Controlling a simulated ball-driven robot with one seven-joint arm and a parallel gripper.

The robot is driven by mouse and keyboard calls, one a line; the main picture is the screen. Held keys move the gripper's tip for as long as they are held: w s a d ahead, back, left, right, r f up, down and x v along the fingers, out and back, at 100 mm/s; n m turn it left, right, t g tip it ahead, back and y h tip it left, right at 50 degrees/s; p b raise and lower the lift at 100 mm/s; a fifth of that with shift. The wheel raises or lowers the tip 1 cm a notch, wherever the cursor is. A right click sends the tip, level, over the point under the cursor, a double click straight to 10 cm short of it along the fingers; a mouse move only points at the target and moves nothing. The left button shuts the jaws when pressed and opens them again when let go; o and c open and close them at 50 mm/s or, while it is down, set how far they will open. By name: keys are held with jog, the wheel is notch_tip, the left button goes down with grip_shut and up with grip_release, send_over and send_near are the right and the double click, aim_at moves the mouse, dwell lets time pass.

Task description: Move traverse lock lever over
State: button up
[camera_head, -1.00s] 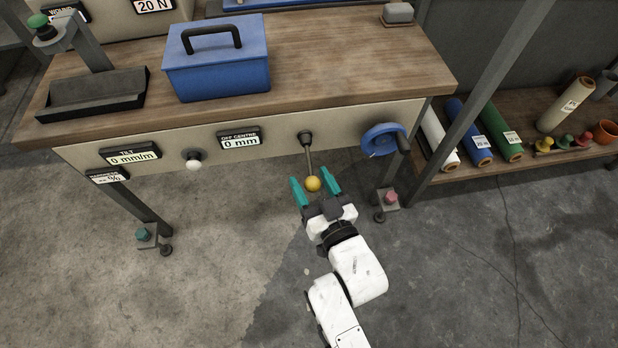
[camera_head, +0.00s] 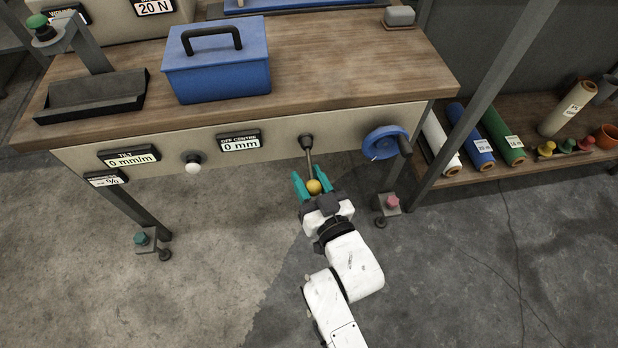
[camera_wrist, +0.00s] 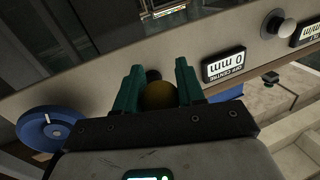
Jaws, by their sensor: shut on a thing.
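The lock lever (camera_head: 309,155) is a grey metal rod with a yellow ball knob (camera_head: 314,187), hanging down from a dark pivot on the table's front panel. My gripper (camera_head: 313,183) has teal fingers and is shut on the knob, one finger on each side. In the wrist view the knob (camera_wrist: 159,95) sits between the two fingers, with the dark pivot just behind it. Most of the rod is hidden there.
A blue handwheel (camera_head: 384,142) is to the right of the lever on the same panel. A white knob (camera_head: 193,164) and an "OFF CENTRE 0 mm" display (camera_head: 239,141) are to the left. A blue toolbox (camera_head: 217,77) stands on the wooden tabletop (camera_head: 340,60).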

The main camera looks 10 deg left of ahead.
aim_at(310, 181)
grip_shut()
jog(key=shift+r, duration=0.1)
jog(key=r+p, duration=0.1)
jog(key=p, duration=0.2)
jog(key=g+p, duration=0.1)
jog(key=p, duration=0.2)
jog(key=shift+s+r+h, duration=0.3)
jog(key=shift+r+h, duration=0.05)
jog(key=shift+h, duration=0.05)
jog(key=g+p, duration=0.1)
jog(key=p, duration=0.2)
jog(key=r+g+h+p, duration=0.1)
jog(key=p, duration=0.3)
jog(key=r+m+g+p, duration=0.1)
jog(key=p, duration=0.3)
jog(key=shift+s+d+r+g, duration=0.15)
jog(key=shift+s+r+g, duration=0.05)
jog(key=shift+s+g, duration=0.1)
jog(key=r+g+p, duration=0.1)
jog(key=p, duration=0.3)
jog(key=g+h+p, duration=0.1)
jog(key=p, duration=0.3)
jog(key=shift+w+r+m+g+h, duration=0.1)
jog(key=shift+r+m+g+h, duration=0.2)
jog(key=shift+r+m+g, duration=0.1)
jog(key=shift+r+g+h+p, duration=0.15)
jog(key=shift+g+h+p, duration=0.15)
jog(key=shift+g+p, duration=0.55)
jog(key=shift+p, duration=0.4)
